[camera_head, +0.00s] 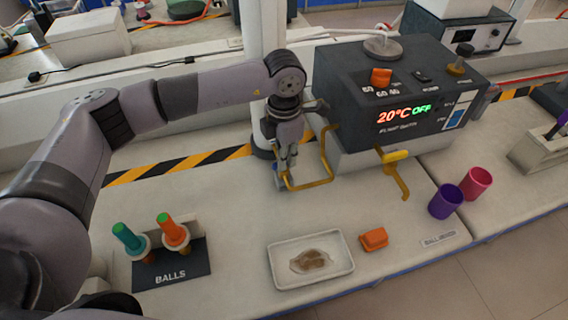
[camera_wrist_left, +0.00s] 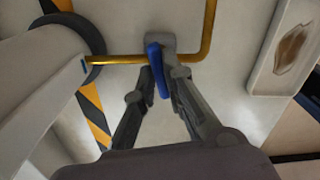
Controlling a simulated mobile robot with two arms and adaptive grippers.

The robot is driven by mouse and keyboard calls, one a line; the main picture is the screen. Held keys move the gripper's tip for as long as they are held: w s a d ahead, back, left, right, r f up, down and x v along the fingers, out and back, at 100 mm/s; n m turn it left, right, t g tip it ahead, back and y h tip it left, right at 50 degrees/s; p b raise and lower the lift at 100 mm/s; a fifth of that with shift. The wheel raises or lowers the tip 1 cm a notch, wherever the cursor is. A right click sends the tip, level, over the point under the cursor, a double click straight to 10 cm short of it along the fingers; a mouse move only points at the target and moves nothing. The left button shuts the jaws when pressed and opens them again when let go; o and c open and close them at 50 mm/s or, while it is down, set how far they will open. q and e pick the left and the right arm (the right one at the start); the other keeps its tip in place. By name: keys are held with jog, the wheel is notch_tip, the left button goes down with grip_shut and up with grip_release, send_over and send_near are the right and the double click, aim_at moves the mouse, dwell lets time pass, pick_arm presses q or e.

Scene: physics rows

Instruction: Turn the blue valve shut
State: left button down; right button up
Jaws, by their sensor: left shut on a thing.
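The blue valve handle (camera_wrist_left: 158,72) is on a grey valve body (camera_wrist_left: 161,42) on the yellow pipe (camera_wrist_left: 115,59). In the left wrist view the handle points roughly across the pipe, tilted slightly. My left gripper (camera_wrist_left: 160,84) has its two dark fingers closed around the handle, one on each side. In the head view my left gripper (camera_head: 287,158) reaches down from above at the pipe (camera_head: 312,184), left of the heater box, and mostly hides the valve. My right gripper is not in view.
The dark box (camera_head: 400,95) reads 20°C OFF. A yellow tap (camera_head: 396,156) stands at its front. A white tray (camera_head: 311,282) with a brown stain, an orange block (camera_head: 374,239), purple (camera_head: 445,202) and pink (camera_head: 476,183) cups, and a balls stand (camera_head: 172,266) are on the bench.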

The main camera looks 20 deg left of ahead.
pick_arm(q)
jog(key=shift+m+b, duration=1.05)
jog(key=shift+m, duration=0.25)
jog(key=c, duration=1.7)
grip_release()
jog(key=shift+o, duration=0.2)
notch_tip(320, 180, up, 12)
